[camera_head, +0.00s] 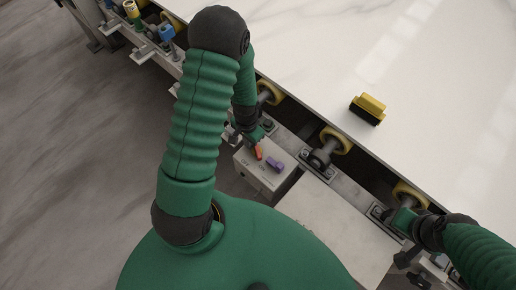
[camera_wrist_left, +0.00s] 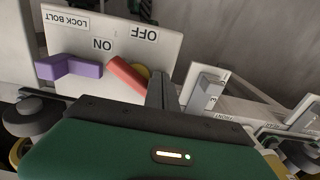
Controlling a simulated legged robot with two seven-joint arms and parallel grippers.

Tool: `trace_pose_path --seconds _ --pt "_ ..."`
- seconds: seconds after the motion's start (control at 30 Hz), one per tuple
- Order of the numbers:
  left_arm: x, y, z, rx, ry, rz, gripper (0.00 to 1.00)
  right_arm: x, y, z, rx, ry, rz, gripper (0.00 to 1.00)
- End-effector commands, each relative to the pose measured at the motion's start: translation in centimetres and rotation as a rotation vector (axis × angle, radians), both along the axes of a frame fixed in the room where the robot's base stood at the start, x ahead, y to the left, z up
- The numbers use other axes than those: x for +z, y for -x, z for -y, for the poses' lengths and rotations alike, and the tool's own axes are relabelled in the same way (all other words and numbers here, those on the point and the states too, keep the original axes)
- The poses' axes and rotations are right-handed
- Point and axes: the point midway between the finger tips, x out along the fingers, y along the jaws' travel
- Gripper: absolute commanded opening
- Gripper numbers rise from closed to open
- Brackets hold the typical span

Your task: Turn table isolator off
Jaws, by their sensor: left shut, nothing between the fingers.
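The grey isolator box (camera_head: 265,171) stands beside the stone slab's roller frame. In the left wrist view its panel (camera_wrist_left: 118,30) carries the labels LOCK BOLT, ON and OFF. A red handle (camera_wrist_left: 128,74) with a yellow disc behind it has its free end under the ON label. It also shows in the head view (camera_head: 258,152). A purple lock bolt (camera_wrist_left: 68,68) lies beside it. My left gripper (camera_head: 254,143) is shut and empty, its fingers (camera_wrist_left: 162,92) close beside the red handle; I cannot tell if they touch. My right gripper (camera_head: 402,222) is by the frame at right, its fingers unclear.
The white stone slab (camera_head: 380,60) fills the upper right, with a yellow and black block (camera_head: 368,108) on it. Rollers (camera_head: 325,150) line its edge. A pale box (camera_head: 335,225) is right of the isolator. Bare floor (camera_head: 70,150) is at left.

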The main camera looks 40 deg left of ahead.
Motion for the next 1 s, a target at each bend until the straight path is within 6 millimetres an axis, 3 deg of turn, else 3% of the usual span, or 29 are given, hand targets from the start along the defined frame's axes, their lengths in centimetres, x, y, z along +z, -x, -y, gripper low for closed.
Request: trace_pose_path --seconds 1.0 --pt "0.0 -2.3 0.6 -0.001 0.000 0.000 0.00 0.6 0.0 0.0 0.000 0.000 0.000 0.36"
